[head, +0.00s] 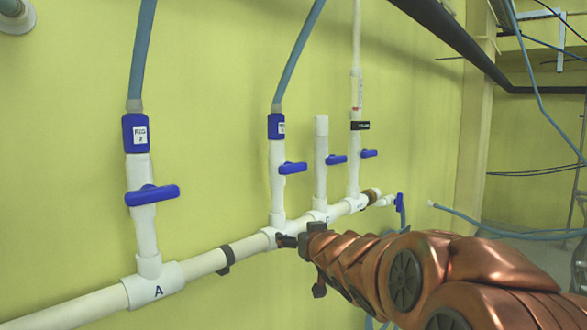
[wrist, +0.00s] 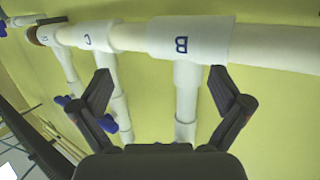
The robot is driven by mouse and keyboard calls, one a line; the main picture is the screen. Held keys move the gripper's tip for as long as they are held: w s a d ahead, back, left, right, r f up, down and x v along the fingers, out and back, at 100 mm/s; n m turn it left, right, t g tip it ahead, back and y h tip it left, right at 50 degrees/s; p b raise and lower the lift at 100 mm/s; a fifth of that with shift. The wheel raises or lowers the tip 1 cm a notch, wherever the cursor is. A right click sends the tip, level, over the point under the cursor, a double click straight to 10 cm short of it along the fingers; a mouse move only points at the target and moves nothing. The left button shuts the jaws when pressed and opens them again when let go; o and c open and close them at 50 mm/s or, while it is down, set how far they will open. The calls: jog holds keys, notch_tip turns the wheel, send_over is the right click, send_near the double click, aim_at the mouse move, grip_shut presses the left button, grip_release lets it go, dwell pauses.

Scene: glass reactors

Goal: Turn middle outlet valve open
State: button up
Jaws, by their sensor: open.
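White vertical outlet pipes rise from a horizontal pipe along the wall, with blue valve handles standing crosswise to them. In the head view these are the handle on pipe A (head: 152,194), the second handle (head: 293,168), the third handle (head: 336,159) and the fourth handle (head: 369,153). Which is "middle" is not marked. My gripper (head: 289,241) is low, beside the base of the second pipe. In the wrist view, my gripper (wrist: 160,76) is open, its fingers spread around the line of the pipe under tee B (wrist: 190,40). Contact cannot be told. Pipe B's handle is hidden there; a blue handle (wrist: 105,123) shows on pipe C.
Blue hoses (head: 295,55) rise from the first two pipes. A black clamp (head: 226,260) holds the horizontal pipe (head: 205,263) near the wall. Another blue valve (head: 400,203) and a loose hose (head: 470,220) lie at the right. The wall above the pipes is mostly clear.

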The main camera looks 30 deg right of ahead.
aim_at(297, 169)
jog(key=s+r+n+t+y, duration=0.1)
jog(key=r+n+t+y, duration=0.1)
jog(key=r+y, duration=0.1)
jog(key=s+r+n+t+y, duration=0.1)
jog(key=r+n+t+y, duration=0.1)
jog(key=r, duration=0.4)
jog(key=s+r+n+t+y, duration=0.1)
jog(key=r+n+t+y, duration=0.1)
jog(key=r+y, duration=0.2)
jog(key=shift+s+d+r+t, duration=0.35)
jog(key=shift+d+r+t, duration=0.05)
jog(key=shift+p+x, duration=0.9)
jog(key=shift+x, duration=2.5)
jog(key=shift+f, duration=0.1)
jog(key=c, duration=0.9)
